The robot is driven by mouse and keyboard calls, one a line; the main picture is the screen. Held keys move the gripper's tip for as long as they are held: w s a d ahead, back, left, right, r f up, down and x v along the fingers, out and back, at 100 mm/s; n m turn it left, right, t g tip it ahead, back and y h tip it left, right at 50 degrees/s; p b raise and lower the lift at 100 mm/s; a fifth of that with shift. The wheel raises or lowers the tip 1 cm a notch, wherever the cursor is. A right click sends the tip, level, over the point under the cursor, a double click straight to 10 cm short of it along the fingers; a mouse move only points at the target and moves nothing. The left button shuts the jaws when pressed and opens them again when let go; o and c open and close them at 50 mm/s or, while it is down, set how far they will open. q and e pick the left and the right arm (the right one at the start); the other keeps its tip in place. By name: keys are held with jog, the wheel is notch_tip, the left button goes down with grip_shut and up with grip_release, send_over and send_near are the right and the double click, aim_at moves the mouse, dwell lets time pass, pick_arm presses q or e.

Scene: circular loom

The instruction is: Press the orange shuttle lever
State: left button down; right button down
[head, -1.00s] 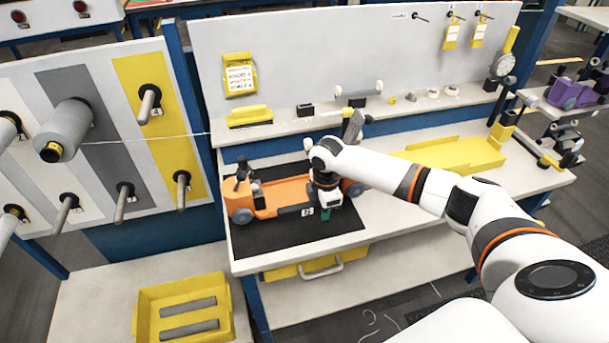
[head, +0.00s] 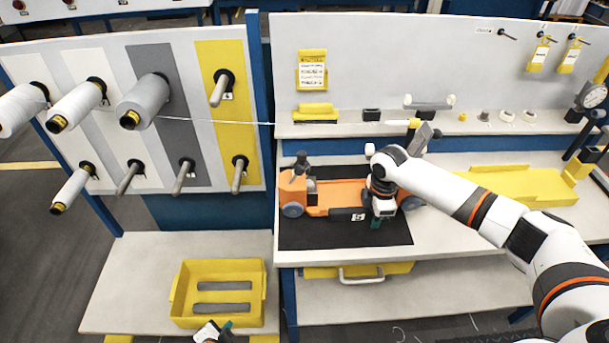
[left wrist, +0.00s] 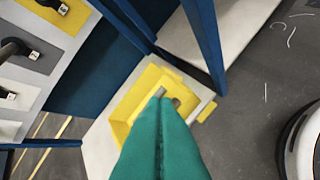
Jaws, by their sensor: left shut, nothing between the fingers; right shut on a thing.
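The orange shuttle (head: 335,196) lies on a black mat (head: 300,235) on the bench in the head view. A dark upright part (head: 301,162) stands at its left end; I cannot make out a separate orange lever. My right gripper (head: 376,223) is at the shuttle's right part, shut on the shuttle, with the contact partly hidden by my wrist. My left gripper (head: 222,328) shows at the bottom edge, well below and left of the shuttle. In the left wrist view, its teal fingers (left wrist: 161,105) are shut and empty, with the yellow bin behind them.
A blue post (head: 259,100) stands between rack and bench. A yellow tray (head: 525,187) lies right.

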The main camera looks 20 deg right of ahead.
aim_at(299, 170)
pick_arm(q)
jog(key=w+d+r+m+t+h, duration=0.1)
jog(key=w+d+r+m+h, duration=0.1)
jog(key=w+d+r+m, duration=0.45)
jog(key=w+d+r+m+t+h, duration=0.1)
jog(key=d+r+h, duration=0.15)
jog(key=r, duration=0.65)
jog(key=w+d+r+m+t+h, duration=0.2)
jog(key=w+d+r+m, duration=0.25)
jog(key=r, duration=0.35)
jog(key=s+d+r+m+h, duration=0.1)
jog(key=s+d+r+m, duration=0.2)
jog(key=d+r, duration=0.7)
jog(key=shift+d+r+m, duration=0.25)
jog(key=shift+d+m, duration=0.35)
jog(key=shift+d, duration=0.1)
jog(key=x, duration=1)
jog(key=shift+w+a+r, duration=0.15)
jog(key=shift+w+a, duration=0.1)
jog(key=shift+a, duration=0.3)
jog(key=shift+w+a+r, duration=0.15)
jog(key=shift+w+a, duration=0.05)
jog(key=shift+a, duration=0.4)
jog(key=shift+w+a+r, duration=0.15)
jog(key=shift+w+a, duration=0.1)
jog(key=shift+a, duration=0.3)
